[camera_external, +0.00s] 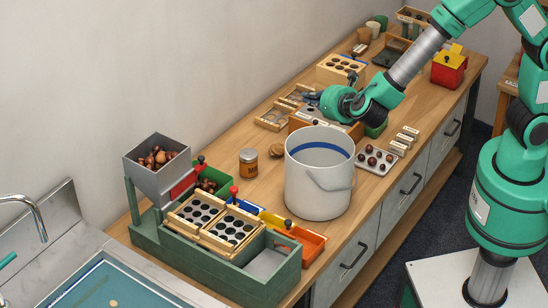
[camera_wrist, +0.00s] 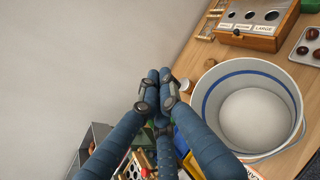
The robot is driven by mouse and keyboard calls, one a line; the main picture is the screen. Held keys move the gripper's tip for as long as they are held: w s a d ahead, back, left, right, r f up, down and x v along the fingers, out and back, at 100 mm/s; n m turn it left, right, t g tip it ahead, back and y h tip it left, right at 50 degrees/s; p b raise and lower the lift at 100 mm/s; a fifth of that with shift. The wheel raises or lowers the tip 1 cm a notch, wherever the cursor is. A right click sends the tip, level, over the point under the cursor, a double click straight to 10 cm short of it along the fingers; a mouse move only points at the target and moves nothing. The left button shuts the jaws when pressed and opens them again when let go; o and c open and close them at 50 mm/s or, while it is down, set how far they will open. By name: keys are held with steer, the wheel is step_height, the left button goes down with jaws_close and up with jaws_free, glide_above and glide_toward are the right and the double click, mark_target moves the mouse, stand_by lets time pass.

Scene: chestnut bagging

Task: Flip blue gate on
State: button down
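A blue piece (camera_external: 245,206), which may be the blue gate, shows behind the green sorting machine (camera_external: 270,284), beside a yellow and an orange bin. In the wrist view, a blue patch (camera_wrist: 180,143) shows low down, partly hidden by my fingers. Whether the gate is on or off cannot be told. My gripper (camera_external: 312,98) is well beyond the machine, over the far part of the bench, past the white bucket. In the wrist view, the dark blue fingertips of my gripper (camera_wrist: 159,76) are drawn together with nothing between them.
The white bucket (camera_external: 318,190) stands between my gripper and the machine. A grey hopper of chestnuts (camera_external: 150,180) rises at the machine's left. Knobbed levers (camera_external: 234,190) stick up. A jar (camera_external: 248,163) and a muffin-style tray (camera_external: 367,169) are nearby.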

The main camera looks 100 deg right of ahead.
steer(key=w+a+f+n+t+y, duration=0.1)
steer(key=w+a+f+n+t, duration=0.1)
steer(key=w+f+n, duration=0.3)
steer(key=w+a+f+n+t+y, duration=0.1)
steer(key=w+a+f+n+t, duration=0.2)
steer(key=f, duration=1)
steer(key=w+a+f+n+t+y, duration=0.2)
steer(key=w+a+f+n, duration=0.3)
steer(key=w+f+n, duration=0.3)
steer(key=shift+a+f+n+t+p, duration=0.25)
steer(key=shift+f+n+t+p, duration=0.25)
steer(key=shift+f+n, duration=0.45)
steer(key=shift+w+r, duration=0.1)
steer(key=shift+w, duration=0.05)
steer(key=w+d+b, duration=0.2)
steer(key=w, duration=0.7)
steer(key=shift+d+r, duration=0.2)
steer(key=shift+r, duration=0.05)
